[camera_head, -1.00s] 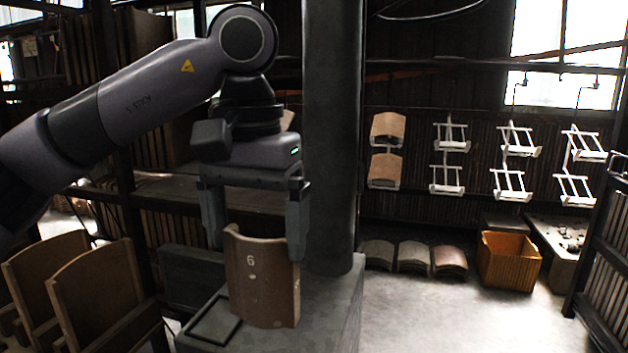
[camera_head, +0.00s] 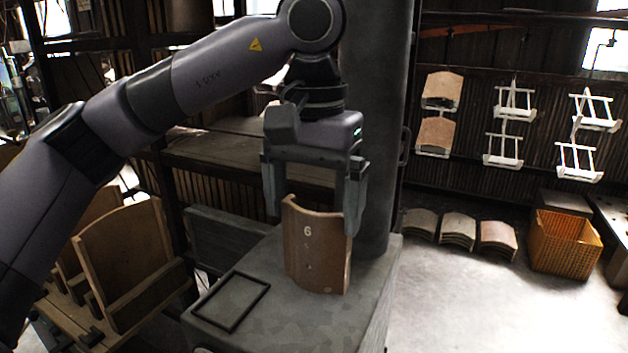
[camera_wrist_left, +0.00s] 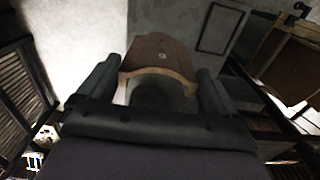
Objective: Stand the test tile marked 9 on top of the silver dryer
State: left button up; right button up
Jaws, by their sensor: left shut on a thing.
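A curved brown tile (camera_head: 315,247) stands upright in the head view, and its mark reads as a 6 there. My left gripper (camera_head: 311,215) points down and is shut on the tile's upper part, one finger at each side. The tile also shows between the fingers in the left wrist view (camera_wrist_left: 160,55), with a small pale mark. Below it is a grey metal block (camera_head: 300,325) with a flat top, apparently the silver dryer. The tile's lower edge is at or just over this top; I cannot tell if it touches. My right gripper is not in view.
A dark square outline (camera_head: 231,302) lies on the block's top, left of the tile. A thick grey column (camera_head: 385,120) rises close behind. Wooden racks (camera_head: 125,265) stand at left. Tile stacks (camera_head: 457,230), an orange crate (camera_head: 565,243) and white hangers (camera_head: 503,150) are at right.

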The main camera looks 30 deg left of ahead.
pick_arm(q)
notch_tip(320, 180, down, 7)
jog(key=b, duration=0.3)
jog(key=shift+r, duration=0.1)
dwell(0.4)
jog(key=o, duration=1.2)
notch_tip(320, 180, up, 7)
jog(key=shift+r, duration=0.1)
